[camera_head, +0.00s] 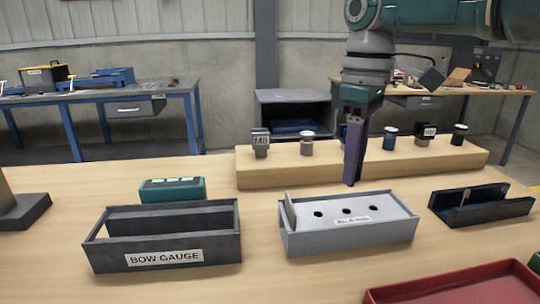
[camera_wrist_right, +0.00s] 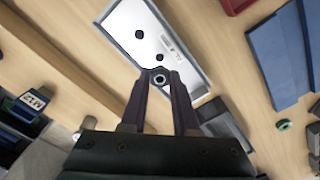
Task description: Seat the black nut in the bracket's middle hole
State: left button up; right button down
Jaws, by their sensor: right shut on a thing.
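The bracket (camera_head: 300,245) is a pale grey-white tray with a top plate that has three dark holes in a row; its middle hole (camera_head: 346,210) is open and empty. My right gripper (camera_head: 350,183) points down behind the bracket's far edge, above the table. In the right wrist view my right gripper (camera_wrist_right: 160,80) is shut on the black nut (camera_wrist_right: 158,78), a small dark ring with a lighter centre. The bracket (camera_wrist_right: 185,72) lies beyond the fingertips there, with two holes showing. The fingers hide the nut in the head view. My left gripper is not in view.
A wooden rack (camera_head: 310,172) with several posts and parts stands behind the bracket. The dark bow gauge tray (camera_head: 100,255) is to the left, a dark holder (camera_head: 490,213) to the right, and a red tray (camera_head: 450,290) at front right. A teal box (camera_head: 172,190) stands behind the gauge.

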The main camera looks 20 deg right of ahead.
jog(key=shift+f+b, duration=1.45)
jog(key=shift+f, duration=0.8)
jog(key=shift+p, duration=0.3)
jog(key=shift+f+b, duration=0.7)
jog(key=shift+f, duration=0.1)
jog(key=c, duration=0.6)
grip_release()
notch_tip(320, 180, up, 10)
jog(key=shift+p, duration=0.95)
